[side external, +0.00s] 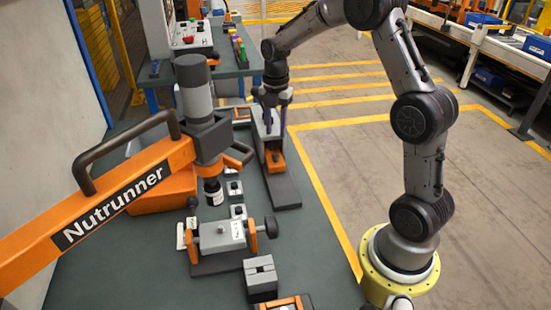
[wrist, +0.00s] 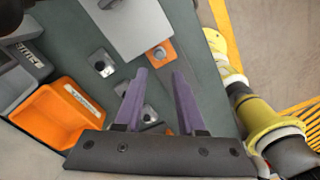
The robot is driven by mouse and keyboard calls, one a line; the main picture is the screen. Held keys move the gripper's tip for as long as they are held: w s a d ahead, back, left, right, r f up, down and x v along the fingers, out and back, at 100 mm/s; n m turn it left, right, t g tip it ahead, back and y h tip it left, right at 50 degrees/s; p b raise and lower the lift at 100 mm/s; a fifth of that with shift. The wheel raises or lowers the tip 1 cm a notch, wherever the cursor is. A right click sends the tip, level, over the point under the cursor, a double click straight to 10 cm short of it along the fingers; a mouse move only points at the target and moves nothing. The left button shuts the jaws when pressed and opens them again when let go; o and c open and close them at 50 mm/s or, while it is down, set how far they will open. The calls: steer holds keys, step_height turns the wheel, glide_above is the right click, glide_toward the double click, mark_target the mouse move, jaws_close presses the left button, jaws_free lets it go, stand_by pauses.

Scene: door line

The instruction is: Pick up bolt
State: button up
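I cannot make out a bolt for certain in either view. In the wrist view, my gripper (wrist: 160,72) has its two purple fingers apart, with nothing visible held between them. Just beyond the fingertips is an orange block (wrist: 168,47) with a round metal piece in it, which may be a bolt head. Small grey blocks with round metal centres (wrist: 101,63) lie to the left of and behind the fingers. In the side view, my gripper (side external: 269,120) points down over a long grey fixture (side external: 284,190) with an orange part (side external: 275,160) in it. Contact there cannot be told.
The orange nutrunner arm (side external: 110,200) and its grey tool head reach over the bench at left. A clamp fixture (side external: 222,237) and a grey block (side external: 260,274) stand nearer the camera. An orange bin (wrist: 57,113) is at left in the wrist view. Open floor lies right of the bench.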

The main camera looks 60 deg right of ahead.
mark_target(275, 155)
step_height(275, 155, down, 9)
jaws_close()
stand_by(0.6)
